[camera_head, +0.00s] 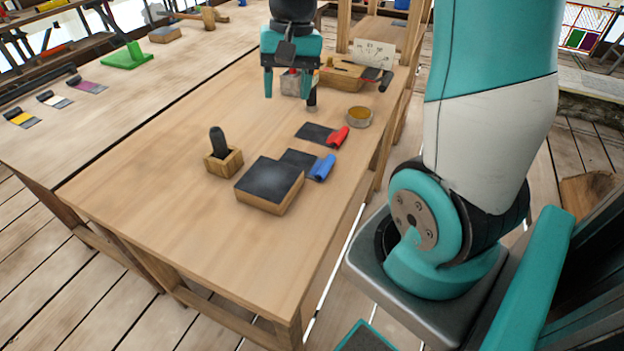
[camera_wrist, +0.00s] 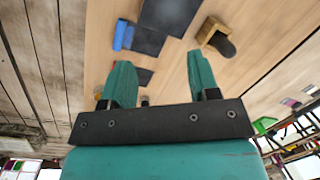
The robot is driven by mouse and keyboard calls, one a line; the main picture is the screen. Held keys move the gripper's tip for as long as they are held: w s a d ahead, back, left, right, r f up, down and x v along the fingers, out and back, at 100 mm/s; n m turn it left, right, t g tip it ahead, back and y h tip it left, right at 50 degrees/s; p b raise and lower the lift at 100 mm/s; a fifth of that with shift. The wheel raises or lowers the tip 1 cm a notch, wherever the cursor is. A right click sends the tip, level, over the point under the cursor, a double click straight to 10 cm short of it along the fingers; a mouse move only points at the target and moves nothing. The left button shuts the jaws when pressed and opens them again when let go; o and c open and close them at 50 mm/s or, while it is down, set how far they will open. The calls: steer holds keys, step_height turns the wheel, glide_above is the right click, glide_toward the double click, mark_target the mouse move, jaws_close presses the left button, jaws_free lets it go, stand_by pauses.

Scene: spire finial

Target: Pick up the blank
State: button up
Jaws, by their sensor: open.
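No item in view is plainly marked as the blank, so I cannot tell for certain which it is. A wooden holder (camera_head: 223,160) with a dark upright peg (camera_head: 217,142) stands on the table; in the wrist view the holder (camera_wrist: 206,32) is at upper right. A small grey block (camera_head: 291,83) with a red patch and a dark upright piece (camera_head: 311,99) show by my gripper's fingers in the head view. My gripper (camera_head: 291,96) is open and above the far part of the table. Its fingers (camera_wrist: 158,58) are spread apart in the wrist view, with nothing held between them.
A dark-topped block (camera_head: 270,184), a blue roll on a dark cloth (camera_head: 322,167), a red roll (camera_head: 338,137) and a round tin (camera_head: 359,117) lie along the right side. A wooden box (camera_head: 343,78) stands behind. The near left of the table is clear.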

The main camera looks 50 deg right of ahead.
steer(key=d+f+m+b, duration=0.2)
steer(key=d+f+m, duration=0.55)
steer(key=d, duration=0.65)
glide_above(326, 164)
steer(key=d, duration=0.2)
steer(key=shift+n+g, duration=0.35)
steer(key=shift+g, duration=0.05)
step_height(326, 164, down, 11)
steer(key=shift+w+a+r, duration=0.1)
steer(key=shift+a+r, duration=0.05)
steer(key=shift+a+f+p, duration=0.1)
steer(key=shift+a+f, duration=0.15)
steer(key=shift+f, duration=0.8)
steer(key=shift+a+f+p, duration=0.1)
steer(key=shift+a+f, duration=0.2)
steer(key=shift+f, duration=0.75)
steer(key=shift+a+f+p, duration=0.1)
steer(key=shift+a+f, duration=0.15)
steer(key=shift+f, duration=0.8)
steer(key=shift+f, duration=0.1)
steer(key=shift+c, duration=0.4)
jaws_close()
